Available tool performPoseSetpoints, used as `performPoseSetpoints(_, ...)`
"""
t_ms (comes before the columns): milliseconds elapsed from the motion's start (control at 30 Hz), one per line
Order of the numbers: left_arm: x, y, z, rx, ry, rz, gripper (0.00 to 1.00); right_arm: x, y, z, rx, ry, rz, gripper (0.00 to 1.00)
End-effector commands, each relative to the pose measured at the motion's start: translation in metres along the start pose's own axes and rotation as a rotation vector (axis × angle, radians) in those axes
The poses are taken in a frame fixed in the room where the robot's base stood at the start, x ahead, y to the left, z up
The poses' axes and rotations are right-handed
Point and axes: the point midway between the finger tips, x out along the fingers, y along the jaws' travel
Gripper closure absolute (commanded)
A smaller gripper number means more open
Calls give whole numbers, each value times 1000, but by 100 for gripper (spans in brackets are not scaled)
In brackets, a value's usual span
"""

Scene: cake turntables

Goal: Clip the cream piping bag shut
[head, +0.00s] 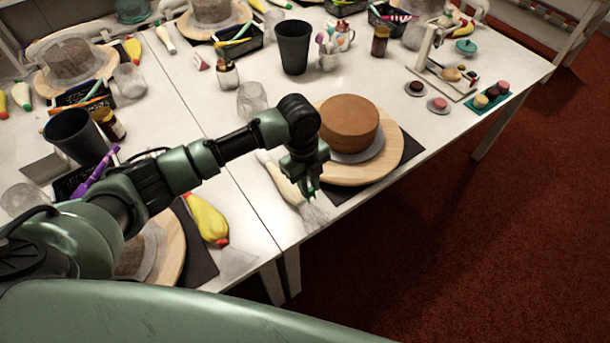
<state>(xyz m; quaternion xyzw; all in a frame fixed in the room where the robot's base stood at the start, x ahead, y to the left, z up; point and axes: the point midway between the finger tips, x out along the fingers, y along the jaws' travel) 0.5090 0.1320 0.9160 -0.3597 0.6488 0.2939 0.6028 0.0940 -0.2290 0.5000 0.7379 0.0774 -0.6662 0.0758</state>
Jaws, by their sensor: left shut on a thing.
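The cream piping bag (280,180) lies on the white table near its front edge, left of the brown cake. Its clear, crumpled end (314,215) points toward the front edge. My left gripper (310,194) points down over the bag's clear end. It is shut on a small green thing that looks like a clip, mostly hidden by the fingers. I cannot tell whether this thing touches the bag. My right gripper is not in view.
A brown cake (349,121) stands on a round wooden turntable (392,160) close on the right. A clear glass (252,101) and a dark cup (294,48) stand behind. A yellow piping bag (207,220) lies to the left. The table's front edge is near.

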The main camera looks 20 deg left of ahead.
Motion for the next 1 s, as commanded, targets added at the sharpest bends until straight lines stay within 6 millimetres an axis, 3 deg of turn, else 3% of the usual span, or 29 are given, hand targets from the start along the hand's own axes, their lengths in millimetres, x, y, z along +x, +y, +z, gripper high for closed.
performPoseSetpoints(100, 1, 0, 18, 30, -42, 47, 100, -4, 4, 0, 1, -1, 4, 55)
performPoseSetpoints(200, 5, 1, 22, 41, -52, 59, 100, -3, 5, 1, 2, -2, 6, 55)
performPoseSetpoints(800, 50, 4, 24, 41, -49, 57, 100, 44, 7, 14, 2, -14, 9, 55)
performPoseSetpoints(1000, 58, 4, 24, 39, -48, 57, 100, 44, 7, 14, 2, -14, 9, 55)
